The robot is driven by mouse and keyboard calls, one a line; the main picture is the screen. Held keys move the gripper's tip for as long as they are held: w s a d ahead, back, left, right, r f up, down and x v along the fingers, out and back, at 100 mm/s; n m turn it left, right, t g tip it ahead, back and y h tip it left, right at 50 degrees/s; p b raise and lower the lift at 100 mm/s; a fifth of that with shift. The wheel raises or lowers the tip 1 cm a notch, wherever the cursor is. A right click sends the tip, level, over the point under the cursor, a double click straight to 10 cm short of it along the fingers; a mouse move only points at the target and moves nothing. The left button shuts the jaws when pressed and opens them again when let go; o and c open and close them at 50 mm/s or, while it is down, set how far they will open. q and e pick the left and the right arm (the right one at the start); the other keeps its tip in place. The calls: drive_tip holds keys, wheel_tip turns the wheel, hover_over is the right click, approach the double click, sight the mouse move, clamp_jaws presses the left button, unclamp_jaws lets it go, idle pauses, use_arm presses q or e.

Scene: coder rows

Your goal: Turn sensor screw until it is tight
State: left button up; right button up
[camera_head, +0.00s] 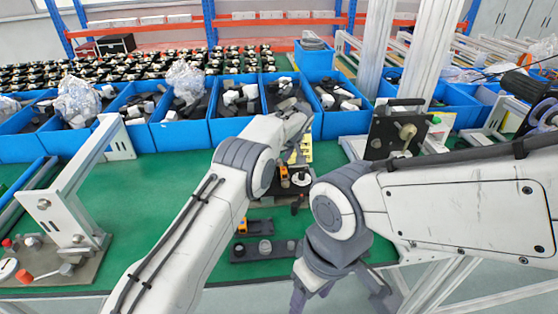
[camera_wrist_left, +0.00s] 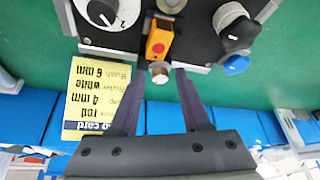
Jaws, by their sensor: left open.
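The sensor screw (camera_wrist_left: 159,72) is a small metallic, brownish round head just below an orange sensor block (camera_wrist_left: 160,42) with a red spot, in the left wrist view. My left gripper (camera_wrist_left: 157,82) is open, with one dark finger on each side of the screw and visible gaps between. In the head view the orange sensor (camera_head: 284,176) sits on a dark fixture, and my left gripper (camera_head: 299,150) is small and partly hidden by its own wrist. My right gripper (camera_head: 338,290) hangs low at the bottom edge, away from the sensor, its tips unclear.
A yellow card (camera_wrist_left: 98,98) lies beside a white dial (camera_wrist_left: 110,14). A second dark fixture (camera_head: 264,249) is in front.

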use_arm(q)
clamp_jaws()
drive_tip(key=shift+a+m+b, duration=0.15)
drive_tip(key=shift+m+b, duration=0.35)
drive_tip(key=shift+m+h, duration=0.5)
drive_tip(key=shift+m, duration=0.1)
drive_tip(key=shift+a+r+m+t+h+p, duration=0.15)
drive_tip(key=shift+m+h+p, duration=0.1)
drive_tip(key=shift+m, duration=0.35)
drive_tip(key=shift+r+m+t+h+p, duration=0.15)
drive_tip(key=shift+m+h+p, duration=0.1)
drive_tip(key=shift+m, duration=0.35)
drive_tip(key=m+h+p, duration=0.1)
drive_tip(key=m+p, duration=0.1)
drive_tip(key=shift+a+f+m, duration=0.1)
drive_tip(key=shift+a+m, duration=0.05)
drive_tip(key=shift+m, duration=0.25)
drive_tip(key=shift+f+m+h, duration=0.1)
drive_tip(key=shift+m+h, duration=0.4)
drive_tip(key=shift+m, duration=0.3)
drive_tip(key=shift+a+f+m, duration=0.1)
drive_tip(key=shift+f+m, duration=0.05)
drive_tip(key=shift+m, duration=0.15)
drive_tip(key=shift+m+h, duration=0.3)
